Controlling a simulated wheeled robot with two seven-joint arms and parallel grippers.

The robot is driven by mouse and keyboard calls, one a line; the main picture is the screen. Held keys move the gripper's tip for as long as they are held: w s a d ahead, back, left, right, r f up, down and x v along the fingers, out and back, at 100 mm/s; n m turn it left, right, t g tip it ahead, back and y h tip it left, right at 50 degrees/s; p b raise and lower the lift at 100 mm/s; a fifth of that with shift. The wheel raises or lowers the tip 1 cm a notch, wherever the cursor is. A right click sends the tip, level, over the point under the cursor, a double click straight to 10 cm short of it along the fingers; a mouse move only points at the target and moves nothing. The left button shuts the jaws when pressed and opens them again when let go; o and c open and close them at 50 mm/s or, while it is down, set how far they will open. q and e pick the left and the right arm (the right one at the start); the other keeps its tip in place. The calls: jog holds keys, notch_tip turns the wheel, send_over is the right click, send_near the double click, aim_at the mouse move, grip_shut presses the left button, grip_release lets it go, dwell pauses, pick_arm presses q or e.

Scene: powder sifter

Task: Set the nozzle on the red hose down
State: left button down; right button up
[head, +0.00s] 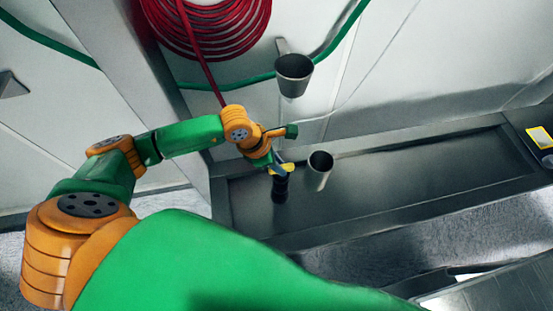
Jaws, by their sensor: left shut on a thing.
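A red hose (232,30) hangs coiled on the wall at the top. One length runs down from the coil and passes out of sight behind my left arm. My left gripper (277,165) is shut on the nozzle (280,187), a dark piece pointing down with a yellow part by the jaws. The nozzle is over the dark metal trough, just left of a small metal cup. I cannot tell whether its lower end touches the trough. My right gripper is not in view.
The metal cup (320,161) is beside the nozzle. Another cup (294,72) is on the wall above. A green hose (335,42) runs along the wall. The trough (420,185) is clear to the right. A yellow-marked dark box (541,137) sits at the right edge.

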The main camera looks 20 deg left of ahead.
pick_arm(q)
jog(key=shift+s, duration=0.15)
jog(key=shift+s+d, duration=0.1)
jog(key=shift+d, duration=0.05)
jog(key=c, duration=0.8)
grip_release()
jog(key=shift+r, duration=0.5)
jog(key=b+v, duration=0.2)
jog(key=v, duration=0.9)
